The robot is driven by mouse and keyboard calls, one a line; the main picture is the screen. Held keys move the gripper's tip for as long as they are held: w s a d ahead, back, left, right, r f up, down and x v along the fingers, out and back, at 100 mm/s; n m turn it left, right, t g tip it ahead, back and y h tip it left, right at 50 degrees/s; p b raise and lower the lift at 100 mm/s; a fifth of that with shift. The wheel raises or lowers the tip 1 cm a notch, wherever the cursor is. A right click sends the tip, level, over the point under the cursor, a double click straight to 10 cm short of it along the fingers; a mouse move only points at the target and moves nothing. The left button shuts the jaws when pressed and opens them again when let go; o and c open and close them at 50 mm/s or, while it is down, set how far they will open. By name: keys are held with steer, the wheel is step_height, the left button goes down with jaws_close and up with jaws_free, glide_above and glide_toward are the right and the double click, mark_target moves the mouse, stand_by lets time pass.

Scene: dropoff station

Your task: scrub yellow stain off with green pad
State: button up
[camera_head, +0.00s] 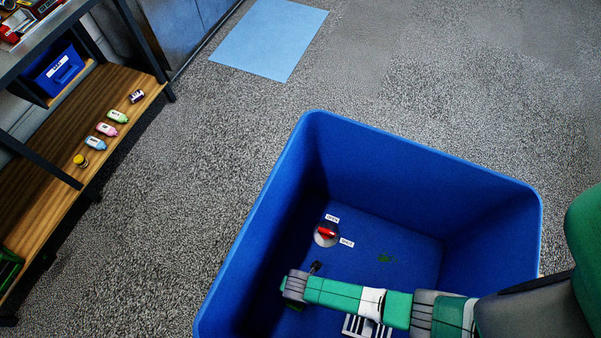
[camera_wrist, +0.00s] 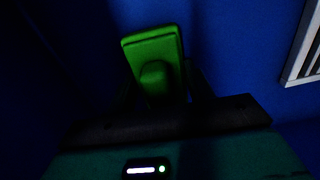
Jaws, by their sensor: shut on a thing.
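My gripper (camera_wrist: 163,88) is down inside the blue bin (camera_head: 420,160). In the wrist view it is shut on the green pad (camera_wrist: 152,50) by its raised grip. In the head view my arm hides most of the pad, and only a sliver of green shows below the wrist. I see no yellow stain in either view. A small dark green patch (camera_head: 386,258) lies on the bin floor, to the right of and beyond my gripper. I cannot tell whether the pad touches the floor.
A round fitting with a red handle (camera_head: 326,233) and two white labels sits on the bin floor near the gripper. A striped white-and-dark grate (camera_head: 365,327) lies partly under my arm. Bin walls surround the gripper. A shelf (camera_head: 60,190) with several bottles stands at left.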

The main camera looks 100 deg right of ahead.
steer(key=shift+w+r+p, duration=0.1)
steer(key=shift+r+p, duration=2.5)
steer(key=shift+r, duration=0.35)
steer(key=shift+r, duration=0.1)
step_height(320, 180, up, 16)
steer(key=p, duration=1.5)
steer(key=shift+p, duration=0.4)
step_height(320, 180, up, 16)
steer(key=p, duration=1.1)
step_height(320, 180, up, 16)
